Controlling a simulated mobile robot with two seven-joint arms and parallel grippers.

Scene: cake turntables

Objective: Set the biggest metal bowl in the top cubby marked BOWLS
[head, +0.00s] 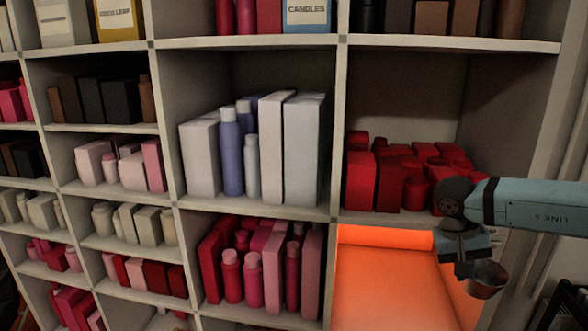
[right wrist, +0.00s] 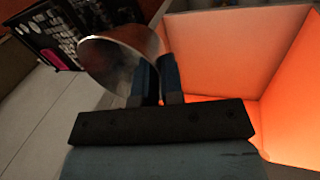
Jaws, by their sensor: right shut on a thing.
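A metal bowl (head: 487,281) hangs from my right gripper (head: 468,257), at the right edge of an orange-lit cubby (head: 390,282). In the right wrist view the shiny bowl (right wrist: 118,62) is tilted, and my right gripper (right wrist: 157,72) is shut on its rim. The orange cubby (right wrist: 215,50) opens to the right of the bowl there. In the head view this cubby looks empty, with its lower part cut off by the frame. I cannot read a BOWLS label on any cubby. My left gripper is not in view.
The shelf board (head: 375,217) above the orange cubby is close to my gripper. Red containers (head: 390,180) fill the cubby above. Pink and red bottles (head: 262,265) stand in the cubby to the left. A dark printed panel (right wrist: 65,32) is beyond the bowl.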

